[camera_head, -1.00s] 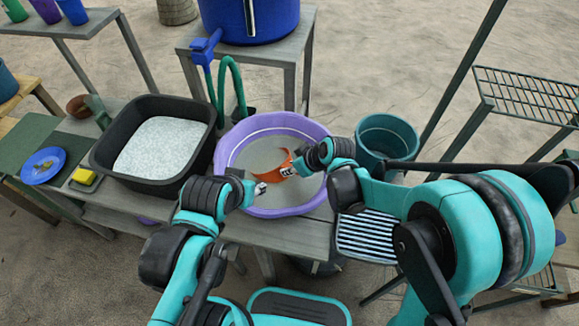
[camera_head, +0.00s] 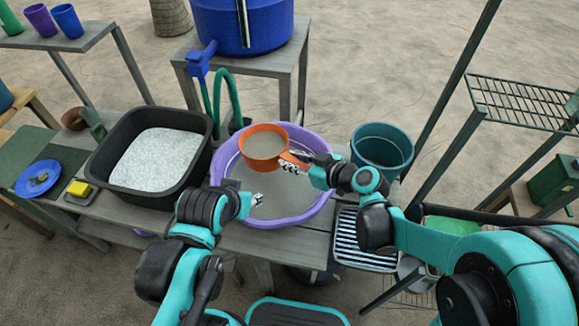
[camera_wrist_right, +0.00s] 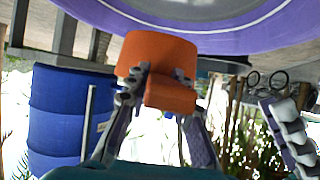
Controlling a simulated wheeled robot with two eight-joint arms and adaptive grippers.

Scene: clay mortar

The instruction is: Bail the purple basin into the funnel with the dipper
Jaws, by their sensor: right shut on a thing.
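The purple basin (camera_head: 316,215) holds cloudy grey liquid and stands on the bench; its rim also shows in the right wrist view (camera_wrist_right: 225,40). My right gripper (camera_head: 294,163) is shut on the handle of the orange dipper (camera_head: 263,145). The dipper is upright over the basin's far side, with greyish liquid inside; it also shows in the wrist view (camera_wrist_right: 158,62). My left gripper (camera_head: 257,198) is at the basin's left side; I cannot tell whether its fingers are apart or touching the rim. I cannot make out a funnel.
A black tub (camera_head: 105,165) of white granules stands left of the basin, a teal bucket (camera_head: 383,148) right. A slatted rack (camera_head: 365,243) lies in front of the bucket. A blue barrel (camera_head: 240,25) with tap and green hose stands behind. A wire shelf (camera_head: 525,103) is far right.

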